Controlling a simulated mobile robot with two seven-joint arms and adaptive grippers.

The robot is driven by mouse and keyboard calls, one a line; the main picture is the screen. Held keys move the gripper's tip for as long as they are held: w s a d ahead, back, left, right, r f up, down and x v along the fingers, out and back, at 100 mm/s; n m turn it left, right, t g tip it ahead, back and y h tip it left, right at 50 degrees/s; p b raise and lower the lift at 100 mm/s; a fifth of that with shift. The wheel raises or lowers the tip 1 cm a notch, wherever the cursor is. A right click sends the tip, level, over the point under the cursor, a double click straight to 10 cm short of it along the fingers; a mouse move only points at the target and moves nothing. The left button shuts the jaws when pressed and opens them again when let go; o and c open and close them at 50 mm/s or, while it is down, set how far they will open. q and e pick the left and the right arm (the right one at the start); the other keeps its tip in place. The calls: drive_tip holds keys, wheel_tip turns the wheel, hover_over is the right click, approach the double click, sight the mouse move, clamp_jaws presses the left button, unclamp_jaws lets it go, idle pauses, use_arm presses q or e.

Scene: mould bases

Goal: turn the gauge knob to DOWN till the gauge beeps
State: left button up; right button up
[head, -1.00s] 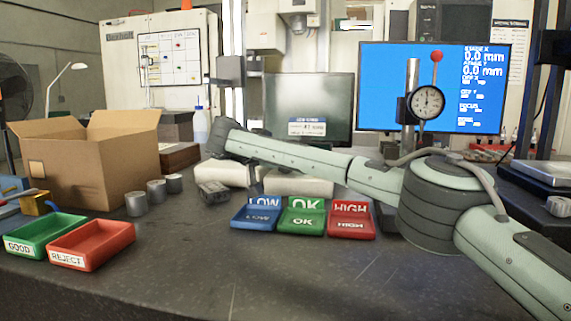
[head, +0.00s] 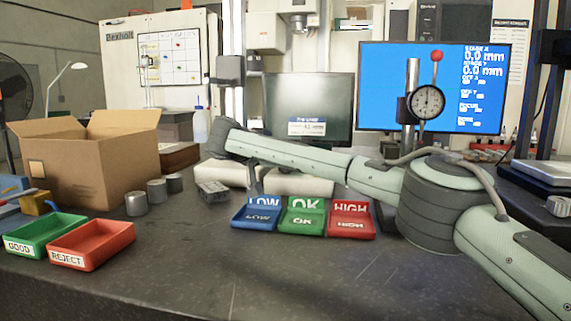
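The round dial gauge (head: 427,103) is on an upright metal post (head: 412,75) at the right, in front of the blue screen. A red ball (head: 437,56) stands on a thin stem above the dial. No knob marking or DOWN label can be read. My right arm comes in from the right and passes below the gauge to the left. Its far end is over the middle of the bench, left of and apart from the gauge. A small dark piece below the arm may be part of my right gripper; its fingers cannot be made out. My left gripper is not in view.
Blue LOW (head: 254,216), green OK (head: 301,222) and red HIGH (head: 351,224) trays stand below my arm. A cardboard box (head: 85,165), metal cylinders (head: 136,204), a green GOOD tray (head: 22,247) and a red REJECT tray (head: 65,259) are at the left. The front bench is clear.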

idle(0.4)
drive_tip(key=o, duration=1.2)
drive_tip(key=v, duration=1.2)
